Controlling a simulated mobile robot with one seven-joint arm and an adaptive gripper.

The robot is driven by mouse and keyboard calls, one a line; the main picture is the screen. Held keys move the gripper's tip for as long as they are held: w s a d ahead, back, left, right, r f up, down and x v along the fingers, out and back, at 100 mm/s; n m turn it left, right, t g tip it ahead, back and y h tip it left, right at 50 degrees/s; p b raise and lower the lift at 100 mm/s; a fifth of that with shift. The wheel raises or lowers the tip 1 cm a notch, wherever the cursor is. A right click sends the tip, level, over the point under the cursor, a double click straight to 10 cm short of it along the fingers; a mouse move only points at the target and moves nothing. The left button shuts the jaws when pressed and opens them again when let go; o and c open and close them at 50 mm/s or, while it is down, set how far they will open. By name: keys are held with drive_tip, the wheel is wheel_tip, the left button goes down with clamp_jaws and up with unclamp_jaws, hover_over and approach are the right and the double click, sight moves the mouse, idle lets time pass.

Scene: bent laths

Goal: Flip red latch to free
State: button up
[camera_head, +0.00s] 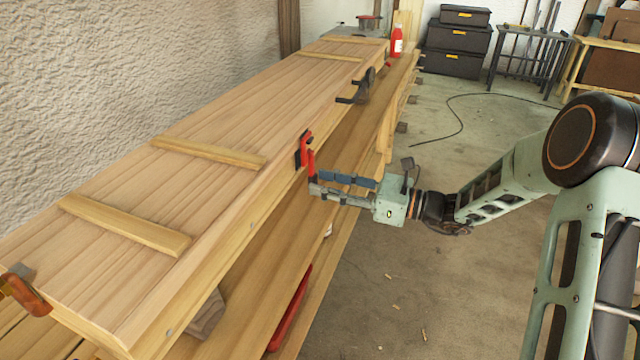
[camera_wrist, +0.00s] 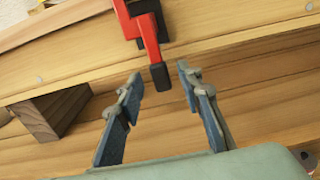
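The red latch (camera_head: 306,151) is fixed at the right edge of the long wooden bench top, about midway along it. In the wrist view the red latch (camera_wrist: 150,40) hangs down over the bench's front board and ends in a dark tip. My gripper (camera_head: 316,187) is just below and to the right of the latch in the head view. In the wrist view my gripper (camera_wrist: 159,74) is open, with one fingertip on each side of the dark tip. I see gaps at both sides; whether the tip lies fully between the fingers in depth is unclear.
Two wooden battens (camera_head: 207,152) and (camera_head: 125,223) lie across the near bench top. A dark clamp (camera_head: 358,88) grips its edge farther back, and an orange-handled clamp (camera_head: 24,294) sits at the near left. A lower wooden shelf (camera_head: 262,262) runs below. The floor at right is mostly clear.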

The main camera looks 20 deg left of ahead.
drive_tip(key=shift+w+a, duration=0.1)
drive_tip(key=shift+a, duration=0.75)
drive_tip(key=shift+c, duration=0.5)
clamp_jaws()
